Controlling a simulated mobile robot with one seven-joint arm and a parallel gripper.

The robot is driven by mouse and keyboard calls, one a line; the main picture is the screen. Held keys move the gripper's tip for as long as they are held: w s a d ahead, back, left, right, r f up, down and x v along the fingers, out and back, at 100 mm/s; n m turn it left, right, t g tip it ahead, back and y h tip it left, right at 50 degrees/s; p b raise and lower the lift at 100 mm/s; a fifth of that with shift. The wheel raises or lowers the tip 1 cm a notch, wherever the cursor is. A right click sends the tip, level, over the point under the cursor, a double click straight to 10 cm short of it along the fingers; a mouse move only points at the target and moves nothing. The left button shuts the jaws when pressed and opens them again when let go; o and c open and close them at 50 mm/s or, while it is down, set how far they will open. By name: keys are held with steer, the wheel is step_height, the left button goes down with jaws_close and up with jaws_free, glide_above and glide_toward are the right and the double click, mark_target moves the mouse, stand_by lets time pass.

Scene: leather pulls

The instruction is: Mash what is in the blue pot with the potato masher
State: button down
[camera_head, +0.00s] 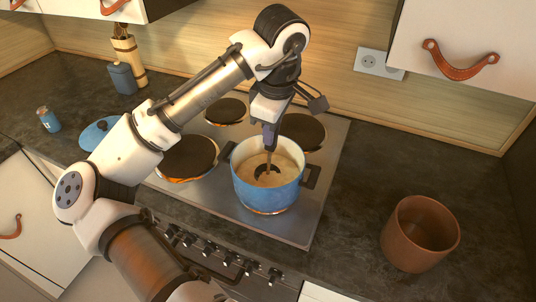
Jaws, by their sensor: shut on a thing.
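The blue pot (266,197) stands on the front right plate of the hob, with dark handles on both sides. It holds a pale, beige mass (285,162). My gripper (270,140) is above the pot, pointing down, and is shut on the potato masher (267,168). The masher's shaft runs down into the pot, and its dark head is in or on the mass. The masher's grip is mostly hidden by my gripper. I cannot tell how deep the head sits.
The hob (309,215) has other dark plates, all bare. A brown pot (419,235) stands on the right worktop. A blue lid (100,133), a small blue shaker (48,119), a blue canister (122,77) and a utensil holder (129,55) are at left. Cupboards hang above.

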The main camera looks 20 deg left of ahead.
steer(key=shift+s+d+r, duration=0.15)
steer(key=shift+r, duration=1.25)
steer(key=shift+s+d+r, duration=0.15)
steer(key=shift+s+r, duration=0.05)
steer(key=shift+r, duration=1.2)
steer(key=shift+s+d+r, duration=0.15)
steer(key=shift+r, duration=1.25)
steer(key=shift+r, duration=0.1)
steer(key=shift+r, duration=2.4)
